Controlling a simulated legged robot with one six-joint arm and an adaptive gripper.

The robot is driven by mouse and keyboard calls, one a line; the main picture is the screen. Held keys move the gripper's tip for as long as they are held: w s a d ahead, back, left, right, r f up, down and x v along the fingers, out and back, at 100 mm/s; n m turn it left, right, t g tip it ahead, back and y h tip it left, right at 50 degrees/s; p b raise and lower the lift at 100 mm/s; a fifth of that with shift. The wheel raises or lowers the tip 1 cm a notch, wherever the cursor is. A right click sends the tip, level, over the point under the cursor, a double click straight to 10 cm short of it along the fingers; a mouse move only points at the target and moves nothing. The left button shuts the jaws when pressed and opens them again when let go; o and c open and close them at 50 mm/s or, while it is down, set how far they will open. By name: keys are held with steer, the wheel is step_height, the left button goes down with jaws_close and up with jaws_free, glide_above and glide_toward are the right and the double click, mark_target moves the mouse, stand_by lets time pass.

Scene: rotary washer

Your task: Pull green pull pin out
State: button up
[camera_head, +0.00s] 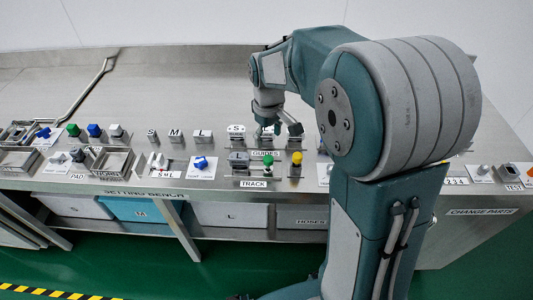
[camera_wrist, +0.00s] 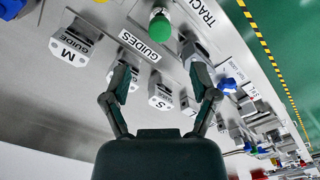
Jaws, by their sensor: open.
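The green pull pin (camera_head: 268,159) has a round green knob and stands on the bench between the TRACK and GUIDES labels in the head view. In the wrist view its green knob (camera_wrist: 160,27) is near the top, beyond my fingertips and between their lines. My gripper (camera_head: 275,130) hangs above the bench just behind the pin in the head view. The fingers look apart from the pin.
A yellow knob (camera_head: 296,158) stands right of the pin, and a grey block (camera_head: 238,160) stands left. Several grey guide blocks (camera_wrist: 160,92) lie below the pin in the wrist view. Another green knob (camera_head: 73,130) is far left. The back of the bench (camera_head: 170,90) is mostly clear.

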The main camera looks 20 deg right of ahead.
mark_target(268, 157)
step_height(268, 157, down, 9)
steer(key=shift+r, duration=0.15)
jaws_close()
